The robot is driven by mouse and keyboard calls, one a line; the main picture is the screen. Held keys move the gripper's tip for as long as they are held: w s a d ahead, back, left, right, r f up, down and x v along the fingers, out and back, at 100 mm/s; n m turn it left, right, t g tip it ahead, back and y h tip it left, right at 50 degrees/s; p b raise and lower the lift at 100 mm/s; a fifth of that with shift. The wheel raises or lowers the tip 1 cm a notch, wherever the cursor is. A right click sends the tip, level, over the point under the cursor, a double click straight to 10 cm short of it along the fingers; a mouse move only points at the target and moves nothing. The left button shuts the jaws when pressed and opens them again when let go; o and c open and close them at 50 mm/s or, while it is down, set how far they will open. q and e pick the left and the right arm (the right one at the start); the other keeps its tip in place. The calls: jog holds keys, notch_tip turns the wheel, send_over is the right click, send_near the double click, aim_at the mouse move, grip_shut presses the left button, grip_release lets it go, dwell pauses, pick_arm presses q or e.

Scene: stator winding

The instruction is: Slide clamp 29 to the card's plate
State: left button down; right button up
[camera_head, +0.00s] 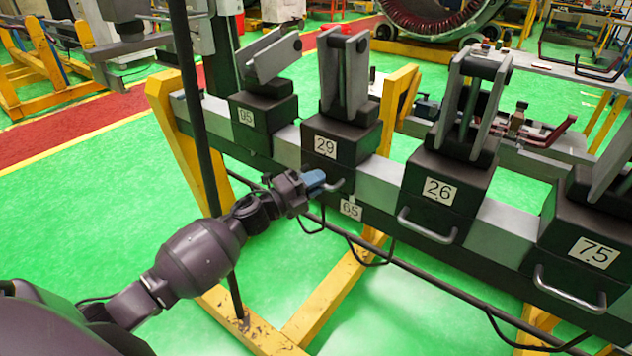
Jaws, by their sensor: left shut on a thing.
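Clamp 29 (345,146) is a dark block with a white number label and an upright grey jaw on top. It sits on the grey rail (395,182) between two other clamps. My left gripper (318,183) reaches in from the left and is shut on the clamp's front handle (338,186), whose right end shows beside the fingers. A small white plate (351,209), which seems to read 65, is on the rail's dark front face just below and right of clamp 29. I see no separate card. My right gripper is not in view.
A clamp (262,115), its label perhaps 95, stands left of clamp 29. Clamp 26 (446,190) and clamp 75 (590,250) stand to the right. Bare rail shows between clamps 29 and 26.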

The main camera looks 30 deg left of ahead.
pick_arm(q)
jog(key=a, duration=0.2)
jog(key=a+b, duration=0.1)
jog(key=a, duration=0.1)
jog(key=w+a, duration=0.1)
jog(key=a, duration=0.1)
jog(key=shift+a+f, duration=0.2)
jog(key=shift+a, duration=0.1)
jog(key=shift+a+r, duration=0.15)
jog(key=c, duration=1.1)
grip_release()
jog(key=shift+c, duration=0.2)
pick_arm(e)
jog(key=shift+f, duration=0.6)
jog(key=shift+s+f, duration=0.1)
pick_arm(q)
send_near(300, 169)
jog(key=s+a, duration=0.1)
jog(key=a, duration=0.1)
jog(key=shift+s+f+b, duration=0.25)
jog(key=shift+f+b, duration=0.1)
jog(key=shift+b, duration=0.05)
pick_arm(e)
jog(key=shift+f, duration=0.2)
